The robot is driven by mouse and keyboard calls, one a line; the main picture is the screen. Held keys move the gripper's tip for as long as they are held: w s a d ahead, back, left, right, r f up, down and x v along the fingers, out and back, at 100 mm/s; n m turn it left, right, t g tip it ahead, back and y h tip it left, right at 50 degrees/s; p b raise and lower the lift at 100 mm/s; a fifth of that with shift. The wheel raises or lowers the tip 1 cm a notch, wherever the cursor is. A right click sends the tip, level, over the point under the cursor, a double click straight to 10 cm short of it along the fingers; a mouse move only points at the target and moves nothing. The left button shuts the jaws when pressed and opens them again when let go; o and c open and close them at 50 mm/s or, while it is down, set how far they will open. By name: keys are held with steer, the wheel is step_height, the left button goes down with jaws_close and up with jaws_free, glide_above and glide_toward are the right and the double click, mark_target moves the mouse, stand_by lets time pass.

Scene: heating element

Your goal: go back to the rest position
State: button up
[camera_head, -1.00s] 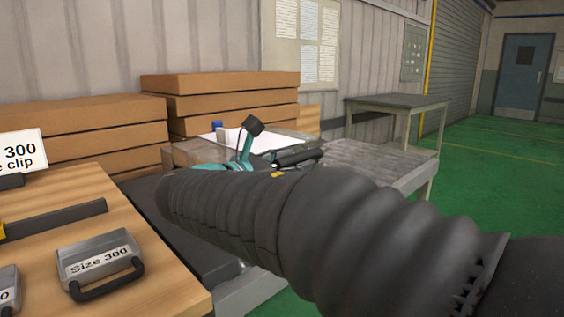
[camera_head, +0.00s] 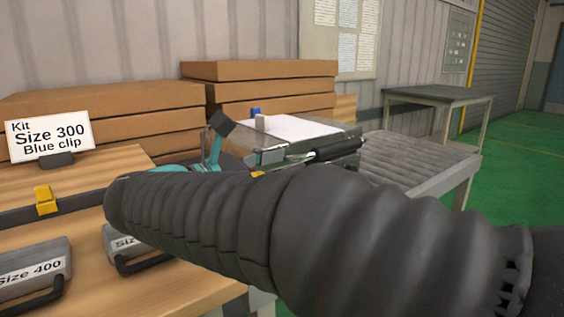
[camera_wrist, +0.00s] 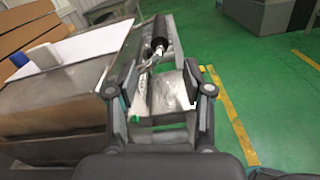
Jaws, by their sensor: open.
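My gripper (camera_wrist: 155,92) is open in the wrist view, its two dark fingers spread apart. Between and beyond them shows a shiny metal surface and a black cylinder (camera_wrist: 160,33) with a pale metal end. I cannot tell whether a finger touches anything, but nothing is clamped. In the head view my black sleeved arm crosses the foreground and hides part of the workbench. Its far end is beside a tray with a white sheet (camera_head: 290,129), and the gripper itself is not clear there.
Cases for Size 400 (camera_head: 35,272) and another size lie on the wooden table (camera_head: 190,293). A yellow clip (camera_head: 45,199), stacked cardboard boxes (camera_head: 265,70), a roller conveyor (camera_head: 425,160) and a grey table (camera_head: 440,95) stand around. Green floor is open at right.

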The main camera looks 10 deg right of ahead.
steer(key=s+d+f+m+g+y+p, duration=0.1)
steer(key=s+d+f+m+g+y, duration=0.45)
steer(key=d+f, duration=0.6)
steer(key=s+a+f+m+t+y+p, duration=0.1)
steer(key=s+a+f+m+t+y, duration=0.2)
steer(key=s+f+m+y, duration=0.7)
steer(key=a+f+m, duration=0.1)
steer(key=m, duration=0.4)
steer(key=shift+a+y, duration=0.35)
steer(key=shift+f+m, duration=0.1)
steer(key=shift+m, duration=0.15)
